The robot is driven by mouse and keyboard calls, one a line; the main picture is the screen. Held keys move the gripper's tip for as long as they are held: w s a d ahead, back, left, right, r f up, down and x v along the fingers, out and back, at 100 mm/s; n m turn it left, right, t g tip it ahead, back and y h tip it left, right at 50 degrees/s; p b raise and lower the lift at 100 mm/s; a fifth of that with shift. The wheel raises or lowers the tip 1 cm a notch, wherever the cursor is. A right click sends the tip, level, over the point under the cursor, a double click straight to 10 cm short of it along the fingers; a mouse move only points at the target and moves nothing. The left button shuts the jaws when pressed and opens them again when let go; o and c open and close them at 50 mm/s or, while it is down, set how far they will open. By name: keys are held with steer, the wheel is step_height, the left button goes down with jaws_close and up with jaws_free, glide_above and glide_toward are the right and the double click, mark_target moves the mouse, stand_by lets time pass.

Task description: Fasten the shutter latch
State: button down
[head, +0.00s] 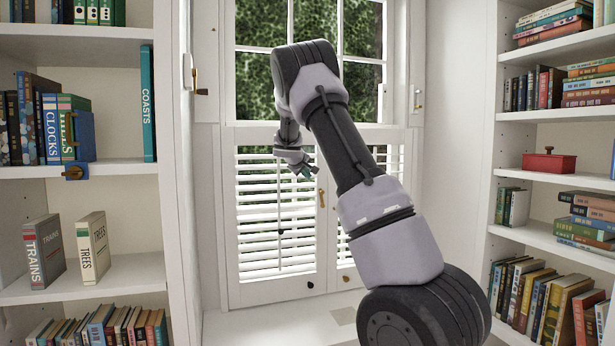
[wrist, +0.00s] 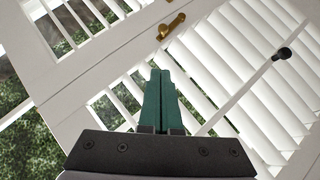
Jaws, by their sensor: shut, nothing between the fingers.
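The louvred white shutters (head: 231,262) fill the lower half of the window in the head view, and both leaves look closed or nearly so. A small brass latch (head: 322,198) sits on the stile where the leaves meet. It also shows in the wrist view (wrist: 171,26), above the fingertips. I cannot tell whether it engages the other leaf. My gripper (head: 306,172) is in front of the shutters, a little up and left of the latch in the head view. Its green fingers (wrist: 160,72) are together and empty, apart from the latch in the picture.
A dark knob (wrist: 283,53) on the tilt rod is right of the fingers in the wrist view. Bookshelves stand on both sides, with a red box (head: 549,162) on the right one. Brass fittings (head: 200,91) show on the left window frame.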

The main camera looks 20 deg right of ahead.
mark_target(320, 191)
steer(key=w+d+f, duration=0.1)
steer(key=d, duration=0.1)
steer(key=w+d+f, duration=0.1)
steer(key=d+f, duration=0.1)
steer(key=w+d+f, duration=0.1)
steer(key=w+f, duration=0.1)
steer(key=shift+d+f, duration=0.2)
steer(key=shift+d, duration=0.2)
steer(key=shift+d+f, duration=0.3)
steer(key=shift+d+r, duration=0.1)
steer(key=shift+d, duration=0.05)
steer(key=shift+d+r+y, duration=0.1)
steer(key=shift+d+y, duration=0.05)
steer(key=shift+y, duration=0.15)
